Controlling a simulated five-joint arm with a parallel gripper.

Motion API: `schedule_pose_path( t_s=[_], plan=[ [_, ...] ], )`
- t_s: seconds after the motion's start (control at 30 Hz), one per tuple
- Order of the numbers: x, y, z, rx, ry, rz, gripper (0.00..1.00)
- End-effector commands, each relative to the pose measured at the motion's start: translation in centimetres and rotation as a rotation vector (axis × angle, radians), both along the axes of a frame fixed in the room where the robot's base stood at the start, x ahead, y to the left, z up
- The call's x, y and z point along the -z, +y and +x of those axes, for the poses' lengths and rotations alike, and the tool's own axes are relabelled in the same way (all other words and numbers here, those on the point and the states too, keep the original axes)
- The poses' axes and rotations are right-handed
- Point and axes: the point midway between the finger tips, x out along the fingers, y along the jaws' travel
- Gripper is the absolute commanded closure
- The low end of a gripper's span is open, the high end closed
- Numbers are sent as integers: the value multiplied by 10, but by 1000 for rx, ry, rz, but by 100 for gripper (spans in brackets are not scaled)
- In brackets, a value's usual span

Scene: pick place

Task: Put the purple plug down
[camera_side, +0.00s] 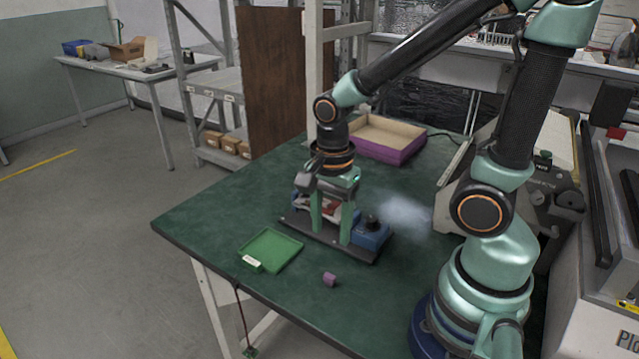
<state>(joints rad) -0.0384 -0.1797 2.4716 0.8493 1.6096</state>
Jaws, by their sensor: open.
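The purple plug (329,279) is a small short piece lying on the green tabletop, near the front edge and right of the green tray. My gripper (332,228) points down above or in front of a dark fixture plate, behind the plug in the picture. Its two green fingers are apart, and it is open. The plug is clear of the fingers. Whether the fingertips touch the plate cannot be told from this view.
A shallow green tray (272,248) with a pale label lies at the table's front left. The dark plate (360,253) carries a blue block (371,237) with a black knob. A purple-sided open box (388,148) stands at the back. The left tabletop is clear.

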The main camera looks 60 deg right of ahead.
Motion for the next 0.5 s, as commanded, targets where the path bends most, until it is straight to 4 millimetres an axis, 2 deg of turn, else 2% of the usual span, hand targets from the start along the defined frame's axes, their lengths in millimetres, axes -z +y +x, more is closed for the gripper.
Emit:
schedule_pose_path(
  t_s=[0.13,0.23,0.37,0.5],
  plan=[
    [-9,0,1,-29,-12,0,42],
    [-18,-1,5,-136,-49,-2,42],
    [-39,-3,13,-401,-136,-24,42],
    [-65,-5,20,-745,-238,-88,42]
  ],
)
